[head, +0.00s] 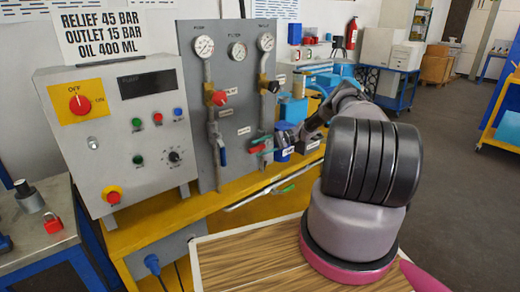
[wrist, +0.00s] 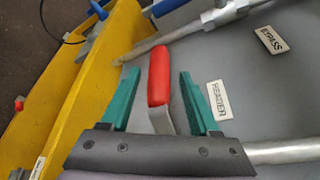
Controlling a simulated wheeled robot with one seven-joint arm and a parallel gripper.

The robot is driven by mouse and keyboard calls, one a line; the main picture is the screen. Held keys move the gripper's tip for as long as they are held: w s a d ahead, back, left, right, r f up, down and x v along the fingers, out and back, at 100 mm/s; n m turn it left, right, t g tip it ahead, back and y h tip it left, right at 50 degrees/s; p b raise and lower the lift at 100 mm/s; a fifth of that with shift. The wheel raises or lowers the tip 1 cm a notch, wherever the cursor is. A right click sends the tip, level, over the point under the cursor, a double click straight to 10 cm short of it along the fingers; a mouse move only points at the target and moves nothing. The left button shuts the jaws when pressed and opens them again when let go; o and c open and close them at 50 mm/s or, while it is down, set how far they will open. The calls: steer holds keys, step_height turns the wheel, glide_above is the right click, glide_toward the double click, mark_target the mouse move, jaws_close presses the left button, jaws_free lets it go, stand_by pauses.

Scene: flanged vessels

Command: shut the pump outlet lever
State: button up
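A red-handled lever (wrist: 158,76) stands between the two teal fingers of my gripper (wrist: 158,88) in the wrist view. Gaps show on both sides of the handle, so the gripper is open around it. A blue lever (head: 223,157) hangs on the left pipe. I cannot read a pump outlet label.
A control box (head: 120,130) with a red knob stands left of the panel. A green-handled lever (head: 288,189) is lower on a pipe by the yellow bench. A "BYPASS" plate (wrist: 272,40) shows in the wrist view.

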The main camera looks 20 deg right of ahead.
steer(key=shift+d, duration=0.1)
steer(key=v, duration=1)
steer(key=shift+d, duration=0.3)
steer(key=shift+s, duration=0.1)
